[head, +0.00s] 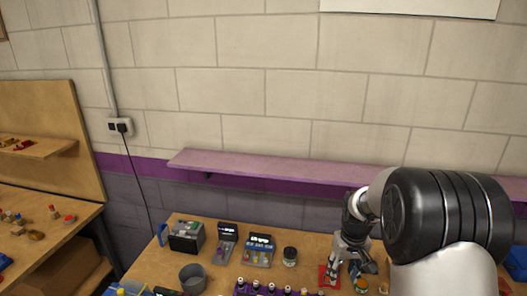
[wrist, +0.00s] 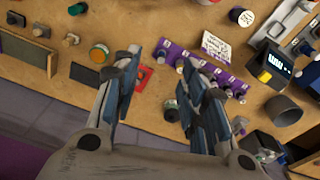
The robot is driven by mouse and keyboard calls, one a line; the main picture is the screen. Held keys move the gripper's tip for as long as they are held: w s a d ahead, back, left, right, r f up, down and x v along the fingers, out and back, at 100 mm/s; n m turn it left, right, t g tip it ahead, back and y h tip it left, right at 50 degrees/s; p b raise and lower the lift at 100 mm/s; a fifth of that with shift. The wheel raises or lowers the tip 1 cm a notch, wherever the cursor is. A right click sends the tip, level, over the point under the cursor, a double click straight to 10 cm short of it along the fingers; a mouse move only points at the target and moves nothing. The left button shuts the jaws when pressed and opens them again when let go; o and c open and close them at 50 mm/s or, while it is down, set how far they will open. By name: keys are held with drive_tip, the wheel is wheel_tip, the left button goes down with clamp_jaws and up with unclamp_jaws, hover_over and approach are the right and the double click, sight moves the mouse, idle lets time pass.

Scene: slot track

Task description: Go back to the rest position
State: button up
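My gripper (head: 346,268) is over the right part of the workbench in the head view, pointing down. In the wrist view my gripper (wrist: 163,56) has its two fingers spread well apart, with nothing held between them. A purple slot track (wrist: 225,82) with several round pegs lies on the bench beside the right finger. The purple track also shows at the bottom edge of the head view (head: 258,291), partly cut off. A red flat piece (wrist: 144,78) lies on the bench, seen between the fingers near the left one.
The wooden workbench (head: 213,233) carries a grey cup (head: 193,278), meter-like devices (head: 258,249), a dark jar (head: 290,256) and an orange-topped jar (wrist: 99,54). A pale purple shelf (head: 270,167) runs along the wall above. A second bench (head: 50,243) stands left.

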drive_tip(key=s+a+r+t+b, duration=0.2)
drive_tip(key=s+a+r+b, duration=0.25)
drive_tip(key=s+r, duration=0.8)
drive_tip(key=s+a+f+b, duration=0.1)
drive_tip(key=s+a+b, duration=0.1)
drive_tip(key=s, duration=0.7)
drive_tip(key=s+a+f+t+b, duration=0.1)
drive_tip(key=s+a+b, duration=0.1)
drive_tip(key=s, duration=0.6)
drive_tip(key=shift+s+f+m+t, duration=0.25)
drive_tip(key=shift+s+m+t, duration=0.05)
drive_tip(key=shift+s, duration=0.1)
drive_tip(key=shift+c, duration=0.6)
drive_tip(key=shift+d, duration=0.1)
